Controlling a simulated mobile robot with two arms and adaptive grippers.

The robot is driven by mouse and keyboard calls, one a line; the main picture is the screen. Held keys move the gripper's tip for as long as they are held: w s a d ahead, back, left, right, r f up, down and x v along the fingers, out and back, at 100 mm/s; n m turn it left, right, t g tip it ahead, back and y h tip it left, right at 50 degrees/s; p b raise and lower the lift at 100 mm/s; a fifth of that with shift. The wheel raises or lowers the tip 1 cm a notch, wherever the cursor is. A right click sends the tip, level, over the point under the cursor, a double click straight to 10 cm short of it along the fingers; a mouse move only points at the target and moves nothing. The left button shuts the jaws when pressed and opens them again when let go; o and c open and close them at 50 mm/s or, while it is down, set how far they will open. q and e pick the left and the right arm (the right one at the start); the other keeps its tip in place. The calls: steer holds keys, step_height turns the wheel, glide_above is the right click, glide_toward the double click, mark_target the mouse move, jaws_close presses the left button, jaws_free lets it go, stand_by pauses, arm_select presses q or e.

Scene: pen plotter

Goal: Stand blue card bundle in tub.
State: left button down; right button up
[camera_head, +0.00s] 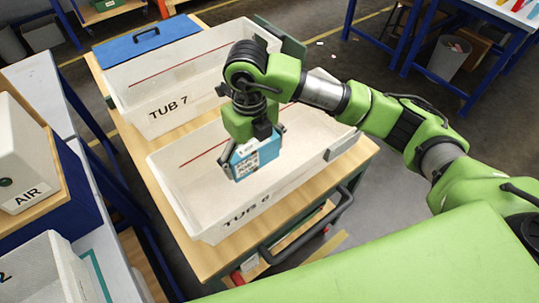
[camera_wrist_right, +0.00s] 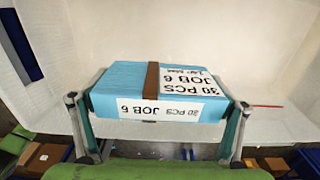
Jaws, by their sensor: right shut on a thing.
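The blue card bundle (camera_head: 254,160) has a brown band and white labels reading "30 PCS JOB 6", which show in the right wrist view (camera_wrist_right: 125,85). My right gripper (camera_head: 256,143) is shut on it, with a finger on each side, and points down. In the head view the bundle overlaps the inside of the white tub marked TUB 6 (camera_head: 172,190). I cannot tell whether it touches the tub floor. A second white tub, TUB 7 (camera_head: 130,88), stands behind it. My left gripper is not in view.
Both tubs stand on a wooden-topped cart (camera_head: 205,262) with a dark handle (camera_head: 310,225). A blue lidded box (camera_head: 150,42) lies behind TUB 7. A white box marked AIR (camera_head: 20,165) and another white tub (camera_head: 45,270) are at the left.

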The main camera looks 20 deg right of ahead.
mark_target(270, 167)
steer(key=w+d+f, duration=0.1)
steer(key=w+d+f+p, duration=0.1)
steer(key=d, duration=0.1)
steer(key=shift+w+f, duration=0.2)
steer(key=shift+f, duration=0.15)
steer(key=f, duration=0.1)
steer(key=w+d+f, duration=0.2)
steer(key=shift+f, duration=0.2)
steer(key=shift+w+d+f+p, duration=0.1)
steer(key=shift+w+f+p, duration=0.05)
steer(key=shift+f+p, duration=0.15)
step_height(270, 167, down, 3)
steer(key=shift+d+f+p, duration=0.1)
steer(key=shift+d+p, duration=0.05)
steer(key=shift+p, duration=0.15)
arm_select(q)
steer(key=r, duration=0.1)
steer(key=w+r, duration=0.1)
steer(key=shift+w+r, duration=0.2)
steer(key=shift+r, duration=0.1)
arm_select(e)
steer(key=shift+w+f, duration=0.1)
steer(key=shift+f, duration=0.15)
steer(key=o, duration=1)
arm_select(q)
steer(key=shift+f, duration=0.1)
